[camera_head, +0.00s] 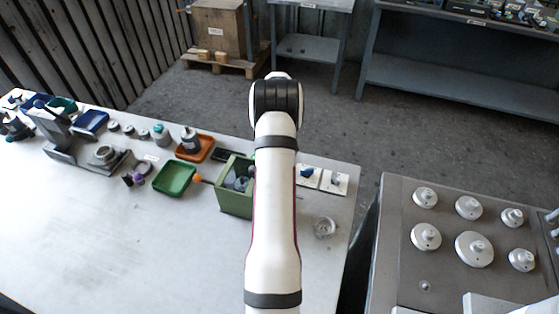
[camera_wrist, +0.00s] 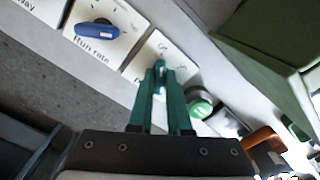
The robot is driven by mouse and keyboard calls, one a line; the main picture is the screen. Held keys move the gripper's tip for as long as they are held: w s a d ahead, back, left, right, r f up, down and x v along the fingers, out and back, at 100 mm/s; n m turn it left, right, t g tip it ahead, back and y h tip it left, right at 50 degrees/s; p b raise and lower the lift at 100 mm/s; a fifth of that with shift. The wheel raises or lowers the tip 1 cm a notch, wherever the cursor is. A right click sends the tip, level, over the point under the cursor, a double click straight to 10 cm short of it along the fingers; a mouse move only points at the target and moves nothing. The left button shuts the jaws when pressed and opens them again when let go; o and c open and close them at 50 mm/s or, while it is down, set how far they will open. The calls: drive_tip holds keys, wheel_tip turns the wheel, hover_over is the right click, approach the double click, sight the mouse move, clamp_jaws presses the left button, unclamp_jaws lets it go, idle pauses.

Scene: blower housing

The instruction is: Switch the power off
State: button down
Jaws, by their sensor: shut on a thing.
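In the wrist view, my gripper (camera_wrist: 160,72) has its teal fingers close together over a white label plate (camera_wrist: 178,50). They are shut on a small blue switch lever (camera_wrist: 160,63) on this plate. The plate's lettering is partly covered by the fingers, and I cannot read it fully. Beside it is a plate marked "Run rate" with a blue knob (camera_wrist: 97,30), apart from the fingers. In the head view, two white plates with knobs (camera_head: 307,173) lie near the table's right end; my arm hides my gripper there.
A green box (camera_head: 233,200) stands left of my arm, with a green tray (camera_head: 174,178) and an orange tray (camera_head: 195,149) further left. A round metal part (camera_head: 324,228) lies on the table (camera_head: 110,235). A grey bench with several round metal parts (camera_head: 474,249) is at the right.

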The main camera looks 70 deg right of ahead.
drive_tip(key=c, duration=1)
unclamp_jaws()
drive_tip(key=shift+o, duration=0.2)
drive_tip(key=shift+r, duration=3)
